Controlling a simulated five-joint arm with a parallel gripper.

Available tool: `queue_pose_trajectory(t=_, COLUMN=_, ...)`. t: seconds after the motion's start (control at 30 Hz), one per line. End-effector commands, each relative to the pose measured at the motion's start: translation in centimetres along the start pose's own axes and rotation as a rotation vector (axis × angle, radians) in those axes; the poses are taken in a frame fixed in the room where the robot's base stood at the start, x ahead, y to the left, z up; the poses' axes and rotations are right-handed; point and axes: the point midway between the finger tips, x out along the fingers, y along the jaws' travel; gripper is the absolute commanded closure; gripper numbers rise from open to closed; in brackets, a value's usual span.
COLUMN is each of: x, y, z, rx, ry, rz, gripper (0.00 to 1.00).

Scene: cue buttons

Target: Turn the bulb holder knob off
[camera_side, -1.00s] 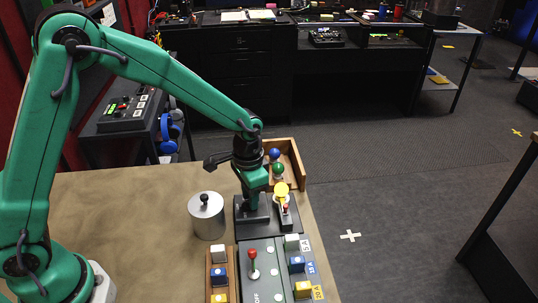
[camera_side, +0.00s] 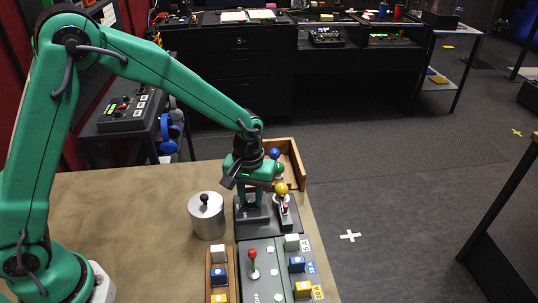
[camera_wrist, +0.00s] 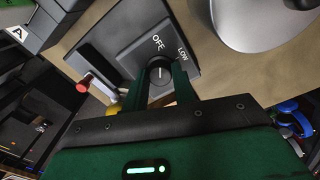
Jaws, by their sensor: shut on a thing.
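The black bulb holder knob (camera_wrist: 161,76) sits on a dark grey panel (camera_wrist: 128,52) marked OFF and LOW. Its pale pointer line faces roughly toward OFF. My gripper (camera_wrist: 160,79) is shut on the knob, one green finger on each side. In the side view my gripper (camera_side: 251,203) points straight down at the dark panel (camera_side: 243,217), and its fingers hide the knob. The yellow bulb (camera_side: 281,188) stands upright on its holder just right of my gripper and looks dull, not glowing.
A wooden tray (camera_side: 298,166) with blue (camera_side: 274,153) and green bulbs is behind my gripper. A metal canister (camera_side: 207,217) stands close on the left. A red-topped lever (camera_side: 252,254) and several coloured buttons are in front. The table's left part is bare.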

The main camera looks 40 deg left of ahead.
Motion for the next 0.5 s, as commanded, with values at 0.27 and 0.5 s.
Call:
queue_pose_trajectory(t=0.27, x=-0.14, y=0.07, z=-0.08, rx=-0.073, ry=0.003, rz=0.003, gripper=0.96)
queue_pose_trajectory(t=0.5, x=-0.14, y=0.06, z=-0.1, rx=-0.08, ry=0.003, rz=0.003, gripper=0.96)
